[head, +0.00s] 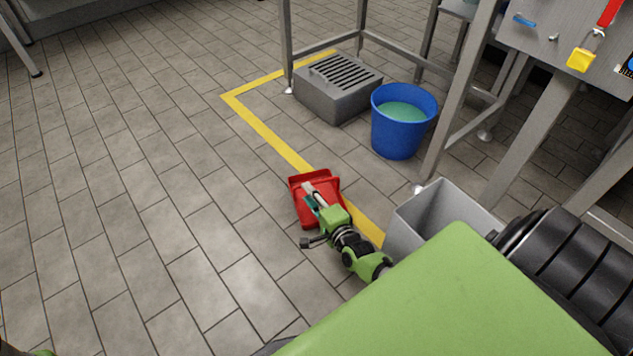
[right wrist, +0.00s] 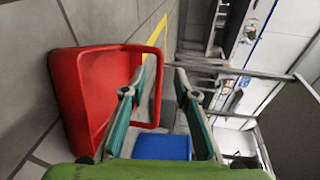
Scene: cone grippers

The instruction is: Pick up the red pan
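The red pan (head: 331,186) lies on the tiled floor near the yellow floor line. In the right wrist view the red pan (right wrist: 68,95) fills the left side, its open side showing. My right gripper (head: 312,193) is over the pan in the head view and hides part of it. In the right wrist view my right gripper (right wrist: 160,76) has its two fingers apart. The left one overlaps the pan and part of the rim shows in the gap. I cannot tell whether they touch. My left gripper's fingers are out of the frame.
A blue bucket (head: 396,136) with greenish liquid and a grey slatted box (head: 334,98) stand behind, by metal table legs. A grey open bin (head: 441,208) stands right of the pan. A yellow line (head: 265,133) runs along the floor. The floor to the left is clear.

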